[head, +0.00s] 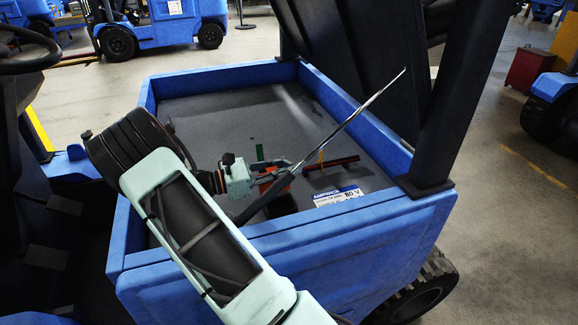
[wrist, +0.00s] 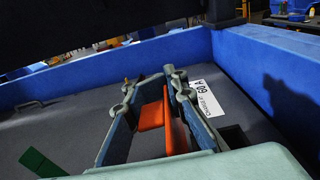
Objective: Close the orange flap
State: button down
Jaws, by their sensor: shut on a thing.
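The orange flap (wrist: 175,130) shows in the wrist view between my gripper's (wrist: 150,84) two grey fingers. One orange face stands tall along the right finger, and a second orange part (wrist: 151,116) lies just left of it. My gripper is shut on the flap; the exact contact is partly hidden by the fingers. I cannot tell the flap's exact angle.
The blue bay's raised rim (head: 330,222) surrounds a dark grey floor. A green piece (wrist: 42,163), a dark red bar (head: 332,163) and a white label (head: 340,196) are near the flap. A thin diagonal rod (head: 365,107) and a raised black cover (head: 375,60) stand close by.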

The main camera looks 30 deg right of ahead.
jog(key=shift+s+a+m+b, duration=0.25)
jog(key=shift+s+m, duration=0.2)
jog(key=shift+m, duration=0.5)
jog(key=shift+s+a+m+b, duration=0.2)
jog(key=shift+s+m, duration=0.25)
jog(key=shift+m, duration=0.45)
jog(key=shift+s+a+m+b, duration=0.2)
jog(key=shift+s+m, duration=0.25)
jog(key=shift+m, duration=0.5)
jog(key=shift+s+f+m, duration=0.15)
jog(key=shift+s+m, duration=0.25)
jog(key=shift+m, duration=0.3)
jog(key=c, duration=1.8)
grip_release()
jog(key=shift+c, duration=0.2)
jog(key=shift+s, duration=0.15)
jog(key=shift+a, duration=0.1)
jog(key=v, duration=0.8)
jog(key=shift+a, duration=0.25)
